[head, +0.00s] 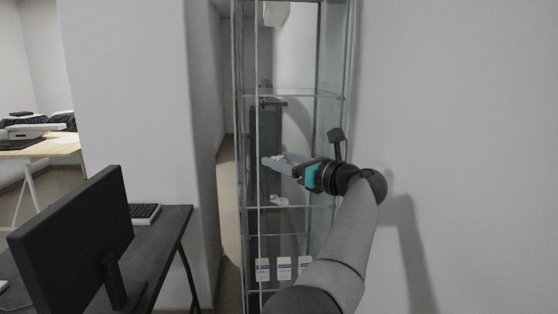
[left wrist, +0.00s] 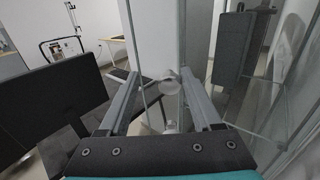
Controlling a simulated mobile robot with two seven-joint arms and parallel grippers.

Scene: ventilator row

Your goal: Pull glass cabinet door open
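The tall glass cabinet (head: 297,92) stands in the middle of the head view, with clear panes and thin grey edges. In the left wrist view its glass and metal edges (left wrist: 198,40) fill the right side. My left gripper (head: 268,161) is in front of the cabinet at mid height, pointing left. In the left wrist view its two fingers (left wrist: 158,77) are spread apart. A pale round knob-like piece (left wrist: 167,82) shows between the fingertips; I cannot tell whether they touch it. I cannot tell whether the door is ajar. My right gripper is not in view.
A dark desk (head: 170,235) with a black monitor (head: 75,235) and a keyboard (head: 145,213) stands at left. White walls flank the cabinet, with a narrow gap (head: 228,200) on its left. Small labelled boxes (head: 284,267) stand on a low shelf.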

